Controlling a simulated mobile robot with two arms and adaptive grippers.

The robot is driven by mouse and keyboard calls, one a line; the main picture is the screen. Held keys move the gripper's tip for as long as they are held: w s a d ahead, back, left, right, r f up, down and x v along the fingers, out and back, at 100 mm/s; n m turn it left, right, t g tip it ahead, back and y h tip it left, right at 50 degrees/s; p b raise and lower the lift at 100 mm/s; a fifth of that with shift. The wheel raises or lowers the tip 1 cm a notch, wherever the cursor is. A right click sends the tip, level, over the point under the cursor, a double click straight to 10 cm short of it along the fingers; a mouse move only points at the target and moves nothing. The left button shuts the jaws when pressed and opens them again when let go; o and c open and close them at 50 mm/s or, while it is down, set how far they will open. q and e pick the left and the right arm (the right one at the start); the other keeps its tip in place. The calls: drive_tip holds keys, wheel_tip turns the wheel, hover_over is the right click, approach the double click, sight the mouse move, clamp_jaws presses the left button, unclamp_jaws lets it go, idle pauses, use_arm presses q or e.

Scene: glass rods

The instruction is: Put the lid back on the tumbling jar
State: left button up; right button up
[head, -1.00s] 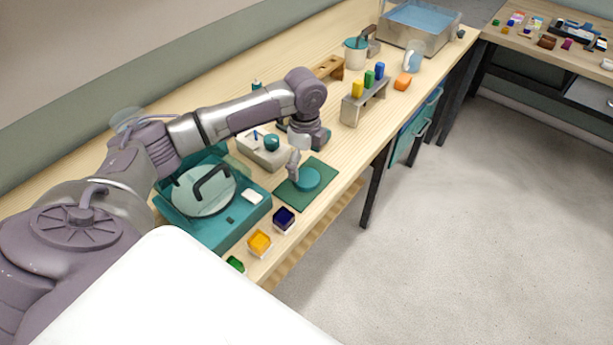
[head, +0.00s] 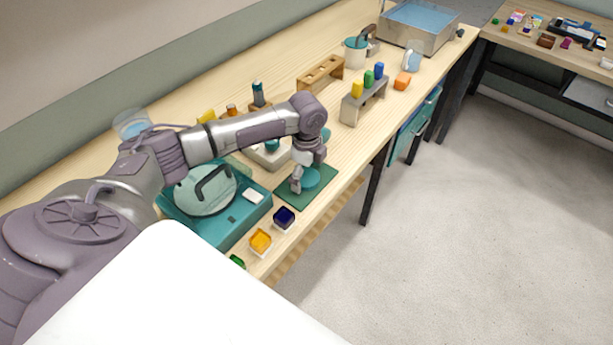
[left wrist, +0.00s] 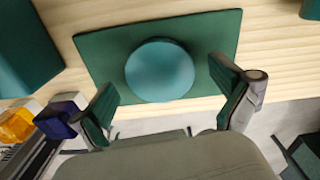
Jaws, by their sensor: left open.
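A round teal disc, which looks like the lid (head: 311,178), lies flat on a dark green mat (head: 290,194). In the left wrist view the lid (left wrist: 160,70) sits whole on the mat (left wrist: 103,52). My left gripper (head: 301,181) is just above the lid, fingers pointing down, partly covering it. In the left wrist view the left gripper (left wrist: 166,85) is open and empty, its fingers on either side of the lid. A teal round thing (head: 325,134) behind my wrist may be the jar; it is mostly hidden. My right gripper is not in view.
A teal machine (head: 228,232) with a clear round cover and black handle stands left of the mat. Small tubs, one dark blue (head: 284,217) and one orange (head: 260,241), line the bench's front edge. A grey stand (head: 361,104) with coloured bottles stands further back.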

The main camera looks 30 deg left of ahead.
sight(310, 178)
use_arm(q)
drive_tip(key=shift+c, duration=0.3)
drive_tip(key=c, duration=0.7)
drive_tip(key=shift+r, duration=0.45)
drive_tip(key=r, duration=0.2)
drive_tip(key=d+r+b, duration=0.1)
drive_tip(key=shift+r, duration=0.35)
drive_tip(key=d+r, duration=0.2)
drive_tip(key=d, duration=0.1)
drive_tip(key=d+r+b, duration=0.1)
drive_tip(key=d+r, duration=0.1)
drive_tip(key=d, duration=0.2)
drive_tip(key=d+r+b, duration=0.1)
drive_tip(key=d+r, duration=0.1)
drive_tip(key=d, duration=0.1)
drive_tip(key=shift+d+r, duration=0.25)
drive_tip(key=shift+d, duration=0.15)
